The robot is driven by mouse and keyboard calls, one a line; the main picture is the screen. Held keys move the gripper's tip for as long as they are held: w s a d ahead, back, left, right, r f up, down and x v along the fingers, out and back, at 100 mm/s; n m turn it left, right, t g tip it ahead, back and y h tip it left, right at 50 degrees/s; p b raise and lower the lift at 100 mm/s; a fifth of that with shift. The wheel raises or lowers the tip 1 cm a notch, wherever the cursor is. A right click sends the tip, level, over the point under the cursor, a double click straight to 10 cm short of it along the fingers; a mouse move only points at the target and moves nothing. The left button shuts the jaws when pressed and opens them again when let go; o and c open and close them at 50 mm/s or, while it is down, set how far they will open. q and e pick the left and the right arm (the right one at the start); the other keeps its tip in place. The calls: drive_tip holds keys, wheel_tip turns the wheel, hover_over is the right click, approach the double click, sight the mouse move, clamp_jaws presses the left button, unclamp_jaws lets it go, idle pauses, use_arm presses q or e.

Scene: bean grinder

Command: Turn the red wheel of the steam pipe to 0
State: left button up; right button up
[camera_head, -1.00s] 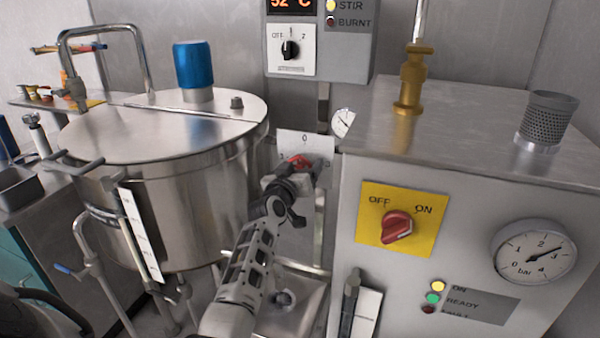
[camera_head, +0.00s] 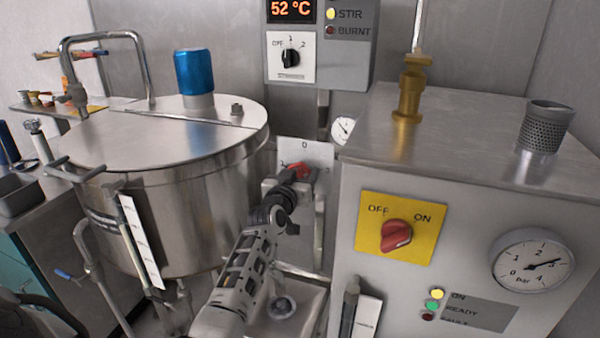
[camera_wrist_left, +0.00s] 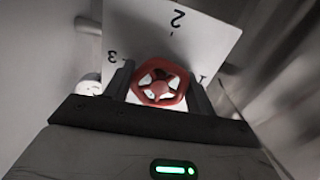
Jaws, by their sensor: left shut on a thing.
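The red wheel (camera_head: 299,168) sits in front of a white dial plate (camera_head: 318,153) on the pipe. The plate's 0 shows above the wheel in the head view. In the left wrist view the red wheel (camera_wrist_left: 160,82) is between the two dark fingers of my left gripper (camera_wrist_left: 160,88), which is shut on its rim. There the plate (camera_wrist_left: 150,25) shows 2 at the top, 3 at the left and part of a mark at the right. My left gripper (camera_head: 292,180) hides the lower part of the wheel in the head view. My right gripper is not in view.
A steel kettle (camera_head: 175,215) stands close on the left of my arm. A steel cabinet (camera_head: 345,240) with a yellow switch plate (camera_head: 375,245) and a pressure gauge (camera_head: 532,262) stands on the right. A small gauge (camera_head: 342,130) is just behind the dial plate.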

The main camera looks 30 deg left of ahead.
use_arm(q)
drive_tip(key=m+p, duration=0.1)
drive_tip(key=m, duration=0.3)
drive_tip(key=shift+m, duration=0.3)
drive_tip(key=m+p, duration=0.1)
drive_tip(key=m, duration=0.2)
drive_tip(key=shift+m, duration=0.3)
drive_tip(key=m, duration=0.4)
drive_tip(key=shift+m, duration=1.7)
drive_tip(key=shift+a, duration=0.1)
drive_tip(key=o, duration=1)
drive_tip(key=shift+s, duration=0.15)
drive_tip(key=b+v, duration=0.1)
drive_tip(key=v, duration=1.4)
drive_tip(key=shift+s, duration=0.4)
